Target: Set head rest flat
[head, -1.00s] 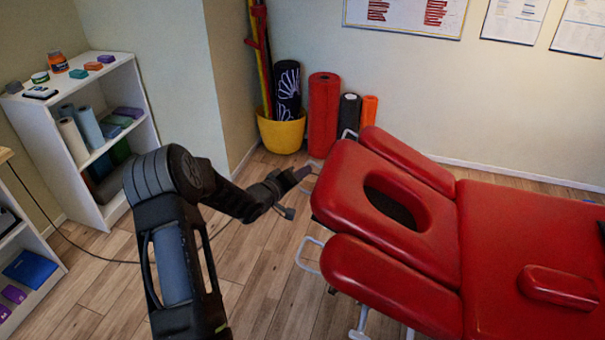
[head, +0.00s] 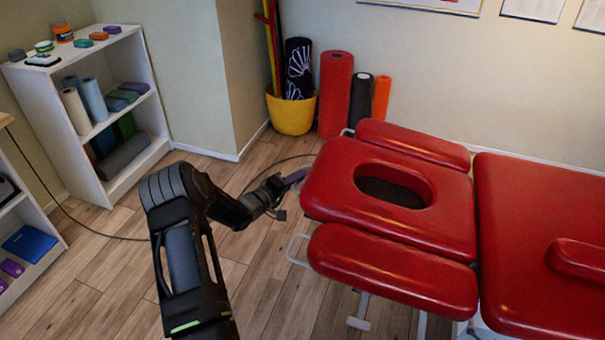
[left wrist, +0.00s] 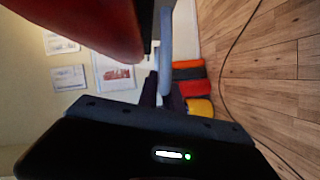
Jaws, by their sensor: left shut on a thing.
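The red head rest (head: 337,190) with its oval face hole is at the left end of the red treatment table (head: 520,215). It looks close to level with the table top. My left gripper (head: 298,177) is at the head rest's free left end, shut on what looks like its pale handle bar. In the left wrist view, the red cushion (left wrist: 85,25) fills the upper left, and a blue-grey bar (left wrist: 166,55) runs down to the fingers. My right gripper is not in view.
Red side pads (head: 390,268) flank the head rest. A pale metal loop (head: 297,250) sticks out below the near pad. A yellow bucket (head: 291,113) and upright rolls (head: 335,95) stand behind. A white shelf (head: 88,110) is at left. Open wooden floor lies between.

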